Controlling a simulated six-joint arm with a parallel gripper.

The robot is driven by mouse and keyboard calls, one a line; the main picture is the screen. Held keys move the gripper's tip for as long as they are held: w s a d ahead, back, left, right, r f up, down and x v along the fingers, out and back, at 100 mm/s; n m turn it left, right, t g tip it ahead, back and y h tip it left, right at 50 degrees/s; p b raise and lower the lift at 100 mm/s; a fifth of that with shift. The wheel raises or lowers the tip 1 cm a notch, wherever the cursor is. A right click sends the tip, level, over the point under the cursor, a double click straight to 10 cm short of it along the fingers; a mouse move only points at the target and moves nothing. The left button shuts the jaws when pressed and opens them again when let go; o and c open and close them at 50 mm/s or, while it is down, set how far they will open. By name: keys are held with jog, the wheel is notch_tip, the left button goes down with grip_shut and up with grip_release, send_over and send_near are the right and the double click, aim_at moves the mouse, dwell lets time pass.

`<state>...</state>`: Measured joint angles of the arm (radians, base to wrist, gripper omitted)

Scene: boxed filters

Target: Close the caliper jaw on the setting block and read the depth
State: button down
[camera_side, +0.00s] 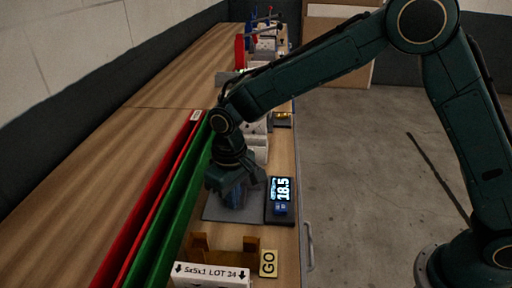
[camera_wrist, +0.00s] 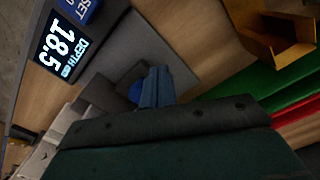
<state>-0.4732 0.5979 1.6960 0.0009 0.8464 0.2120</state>
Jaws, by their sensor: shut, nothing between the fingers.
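My gripper (camera_side: 236,198) points down over a grey mat (camera_side: 215,209). The caliper jaw and setting block cannot be made out clearly; my gripper covers that spot.
A brown open holder (camera_side: 221,252) and a yellow GO tag (camera_side: 268,264) stand at the near end, behind a white box marked "5x5x1 LOT 24" (camera_side: 211,275). Green (camera_side: 171,213) and red (camera_side: 150,205) rails run along the left. White boxes stand behind my gripper.

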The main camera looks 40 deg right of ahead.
jog(key=shift+r, duration=0.15)
notch_tip(320, 180, up, 7)
dwell(1.1)
jog(key=s+d+r+m+t, duration=0.1)
jog(key=s+d+r+t, duration=0.2)
jog(key=s+d+r, duration=0.85)
jog(key=s+d+m+t, duration=0.2)
jog(key=s+d, duration=0.8)
jog(key=s, duration=0.4)
jog(key=shift+d+f+t, duration=0.25)
jog(key=shift+d+t, duration=0.05)
